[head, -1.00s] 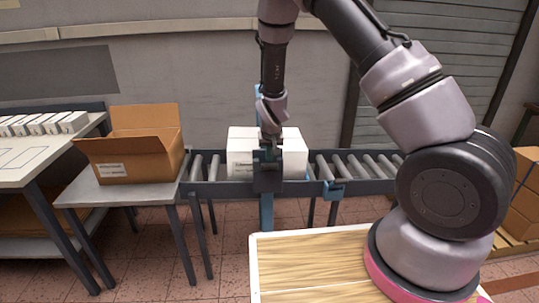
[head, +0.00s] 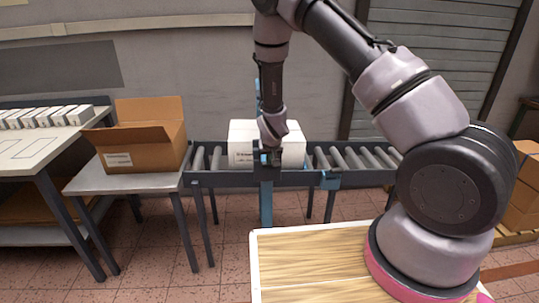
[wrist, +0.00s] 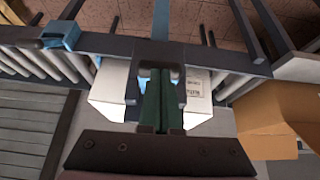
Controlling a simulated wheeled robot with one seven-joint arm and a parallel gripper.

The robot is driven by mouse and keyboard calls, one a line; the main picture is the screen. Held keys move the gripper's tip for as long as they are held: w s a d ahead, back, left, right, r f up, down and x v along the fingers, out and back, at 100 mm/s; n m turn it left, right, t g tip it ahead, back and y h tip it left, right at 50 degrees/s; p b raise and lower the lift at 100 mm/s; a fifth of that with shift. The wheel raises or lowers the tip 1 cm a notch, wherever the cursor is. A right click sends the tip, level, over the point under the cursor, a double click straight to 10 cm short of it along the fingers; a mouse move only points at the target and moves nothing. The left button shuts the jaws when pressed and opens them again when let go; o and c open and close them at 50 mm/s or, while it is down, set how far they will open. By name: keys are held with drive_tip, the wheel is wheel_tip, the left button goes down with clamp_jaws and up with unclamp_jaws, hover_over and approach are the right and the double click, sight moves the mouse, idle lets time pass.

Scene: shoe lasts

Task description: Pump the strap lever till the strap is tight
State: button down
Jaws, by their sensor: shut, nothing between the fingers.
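A white carton (head: 242,145) sits on the roller conveyor. A blue upright band (head: 266,205) shows below the conveyor rail, and a short blue piece shows above the carton; I cannot tell whether they are the strap. My gripper (head: 266,158) is in front of the carton and hides its middle. In the wrist view the green fingertips (wrist: 160,100) are together and empty, overlapping the carton (wrist: 198,88), with blue parts beside and behind them. I cannot make out the strap lever, or whether my fingers touch anything.
The conveyor (head: 225,180) carries a blue bracket (head: 331,180) right of the carton. An open brown box (head: 145,150) stands on a grey table (head: 120,182) at left, beside a bench with several small white boxes (head: 45,116). A wood-topped surface (head: 310,260) is in front.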

drive_tip(key=shift+s+f, duration=0.2)
drive_tip(key=shift+f, duration=0.45)
drive_tip(key=shift+s+f, duration=0.2)
drive_tip(key=shift+f, duration=0.4)
